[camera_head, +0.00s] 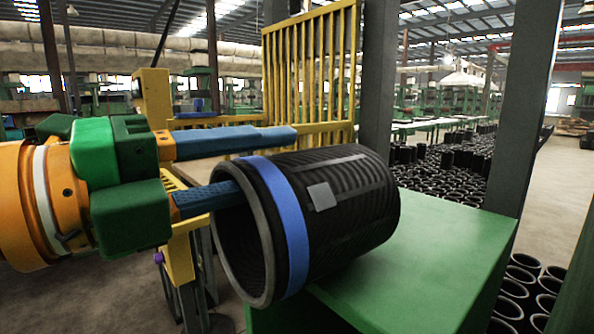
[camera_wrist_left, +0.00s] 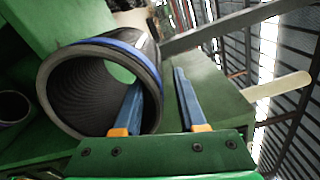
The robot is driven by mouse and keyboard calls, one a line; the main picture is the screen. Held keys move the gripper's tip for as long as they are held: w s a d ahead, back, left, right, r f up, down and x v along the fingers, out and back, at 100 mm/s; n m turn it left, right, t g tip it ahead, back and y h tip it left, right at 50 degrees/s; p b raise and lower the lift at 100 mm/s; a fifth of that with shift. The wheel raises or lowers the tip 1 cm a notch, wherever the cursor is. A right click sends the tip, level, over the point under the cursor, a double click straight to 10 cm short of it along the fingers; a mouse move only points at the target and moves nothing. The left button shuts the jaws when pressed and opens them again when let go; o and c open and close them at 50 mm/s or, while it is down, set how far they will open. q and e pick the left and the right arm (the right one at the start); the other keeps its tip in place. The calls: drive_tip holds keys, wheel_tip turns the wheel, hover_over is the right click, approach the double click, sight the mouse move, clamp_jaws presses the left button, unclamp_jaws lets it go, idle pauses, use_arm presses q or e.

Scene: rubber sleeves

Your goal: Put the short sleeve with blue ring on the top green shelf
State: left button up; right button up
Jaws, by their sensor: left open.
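The short black sleeve with a blue ring (camera_head: 320,215) lies on its side at the left end of the green shelf top (camera_head: 425,265), its open end facing left and overhanging the edge in the head view. My left gripper (camera_head: 265,163) is open around the sleeve's wall. One blue finger reaches into the bore and the other is outside, above the sleeve. The left wrist view also shows the sleeve (camera_wrist_left: 100,85), with one finger inside its mouth and the other apart from its outer side. The sleeve's underside is hidden. My right gripper is not in view.
A yellow slatted rack (camera_head: 312,70) stands behind the sleeve. Dark posts (camera_head: 376,80) rise at the shelf's back and right. Many black sleeves (camera_head: 445,155) cover the floor beyond. The shelf top right of the sleeve is clear.

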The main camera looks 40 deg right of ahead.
use_arm(q)
drive_tip(key=a+b, duration=0.1)
drive_tip(key=a, duration=0.7)
drive_tip(key=shift+s+b, duration=0.1)
drive_tip(key=shift+b, duration=0.3)
